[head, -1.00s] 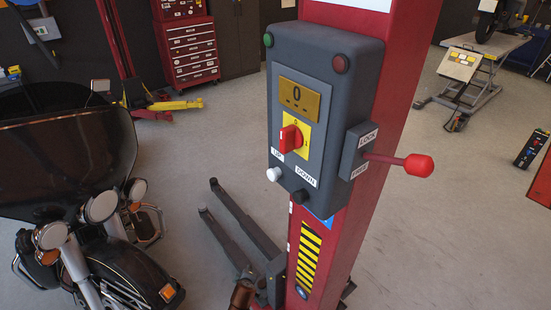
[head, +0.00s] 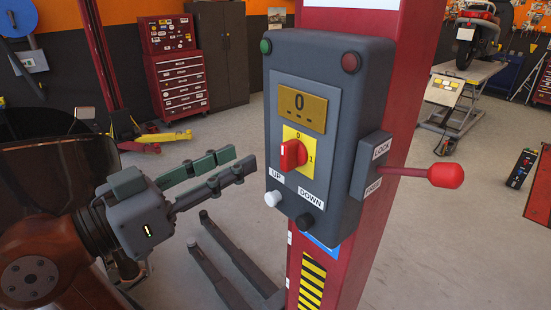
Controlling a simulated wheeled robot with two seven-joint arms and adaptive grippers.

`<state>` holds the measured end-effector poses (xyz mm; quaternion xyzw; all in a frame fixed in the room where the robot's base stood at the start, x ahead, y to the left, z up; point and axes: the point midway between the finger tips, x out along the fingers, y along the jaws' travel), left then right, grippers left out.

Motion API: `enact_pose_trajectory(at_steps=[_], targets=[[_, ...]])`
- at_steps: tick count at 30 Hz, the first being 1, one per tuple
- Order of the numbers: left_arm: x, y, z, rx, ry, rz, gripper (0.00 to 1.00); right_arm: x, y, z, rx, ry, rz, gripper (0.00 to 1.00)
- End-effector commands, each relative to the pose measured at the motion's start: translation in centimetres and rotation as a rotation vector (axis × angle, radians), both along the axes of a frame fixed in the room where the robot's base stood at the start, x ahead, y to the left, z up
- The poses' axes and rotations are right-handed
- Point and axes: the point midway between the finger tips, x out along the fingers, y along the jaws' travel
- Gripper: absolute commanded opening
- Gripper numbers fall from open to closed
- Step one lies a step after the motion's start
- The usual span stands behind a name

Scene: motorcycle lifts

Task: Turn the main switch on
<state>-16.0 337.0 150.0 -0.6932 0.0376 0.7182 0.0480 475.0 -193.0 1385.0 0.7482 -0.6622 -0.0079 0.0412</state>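The main switch is a red rotary knob (head: 290,155) on a yellow plate (head: 306,140) marked 0 at the top and 1 at the right. It sits on the front of a grey control box (head: 341,95) on a red post. The knob's grip looks upright, towards 0.
Below the knob are a white UP button (head: 273,198) and a black DOWN button (head: 305,222). A red-balled lock lever (head: 445,175) sticks out on the right. Lift arms (head: 235,260) lie on the floor below. A motorcycle windshield (head: 60,175) is behind my arm.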

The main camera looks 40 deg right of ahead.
Motion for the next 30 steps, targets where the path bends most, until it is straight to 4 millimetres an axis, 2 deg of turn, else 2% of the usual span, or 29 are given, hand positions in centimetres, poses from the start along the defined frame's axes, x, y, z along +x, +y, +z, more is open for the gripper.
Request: enact_pose_trajectory(at_steps=[1, 3, 6, 18, 24, 30], targets=[[-0.1, 0.0, -0.2, 0.000, 0.002, 0.000, 0.40, -1.5, 0.1, 0.1, 0.023, -0.030, -0.016, 0.30], [-0.1, 0.0, -0.3, 0.000, 0.002, 0.000, 0.40, -2.8, 0.1, 0.3, 0.043, -0.057, -0.035, 0.30], [0.3, -0.1, -0.3, 0.000, 0.001, 0.002, 0.40, -3.4, -0.5, 0.3, 0.054, -0.071, -0.046, 0.30], [2.9, -0.4, -0.1, -0.001, -0.002, 0.015, 0.40, -2.8, -6.3, 0.3, 0.050, -0.067, -0.044, 0.30], [3.5, -0.5, 0.0, -0.002, -0.002, 0.017, 0.40, -2.8, -7.5, 0.4, 0.048, -0.068, -0.044, 0.30], [3.5, -0.5, 0.0, -0.002, -0.002, 0.018, 0.40, -2.8, -7.5, 0.5, 0.048, -0.067, -0.043, 0.30]])
